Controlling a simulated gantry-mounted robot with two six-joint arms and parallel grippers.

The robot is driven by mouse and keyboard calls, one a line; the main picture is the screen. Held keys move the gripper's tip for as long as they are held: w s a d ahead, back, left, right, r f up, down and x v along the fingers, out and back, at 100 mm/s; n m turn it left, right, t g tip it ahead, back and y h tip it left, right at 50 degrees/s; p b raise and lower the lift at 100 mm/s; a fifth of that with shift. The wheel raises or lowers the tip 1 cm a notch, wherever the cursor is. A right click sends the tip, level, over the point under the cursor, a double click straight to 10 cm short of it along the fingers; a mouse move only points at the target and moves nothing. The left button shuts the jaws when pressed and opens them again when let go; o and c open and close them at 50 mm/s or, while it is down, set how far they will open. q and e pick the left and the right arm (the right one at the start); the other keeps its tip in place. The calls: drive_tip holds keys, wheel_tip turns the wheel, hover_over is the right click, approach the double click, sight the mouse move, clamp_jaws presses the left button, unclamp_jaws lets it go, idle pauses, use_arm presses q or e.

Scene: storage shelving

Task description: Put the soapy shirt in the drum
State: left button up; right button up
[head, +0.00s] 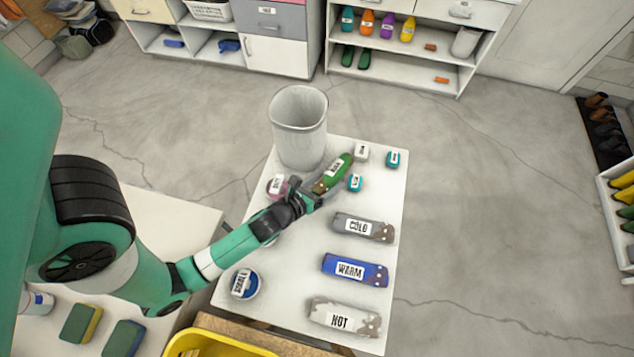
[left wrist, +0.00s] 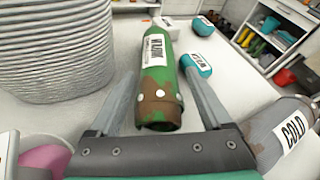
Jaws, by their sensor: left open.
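A pale ribbed bin (head: 299,140), which may be the drum, stands upright at the back left of the white table; it also shows at the upper left of the left wrist view (left wrist: 50,60). I cannot make out a thing marked as a soapy shirt. A green and brown patterned roll (head: 334,172) with a white label lies right of the bin. My left gripper (head: 318,195) is open at the roll's near end. In the left wrist view, the roll (left wrist: 160,100) lies between the spread fingers, with gaps on both sides. My right gripper is not seen.
Rolls labelled COLD (head: 380,232), WARM (head: 373,272) and HOT (head: 368,322) lie along the table's right side.

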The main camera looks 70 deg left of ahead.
use_arm(q)
drive_tip(key=v, duration=0.7)
drive_tip(key=b+v, duration=0.1)
drive_tip(key=v, duration=0.2)
drive_tip(key=shift+s+d+f, duration=0.15)
drive_tip(key=shift+s+d, duration=0.1)
drive_tip(key=shift+s, duration=0.05)
drive_tip(key=shift+s+d+r, duration=0.15)
drive_tip(key=shift+s+r, duration=0.25)
drive_tip(key=shift+s, duration=0.05)
drive_tip(key=shift+w, duration=0.1)
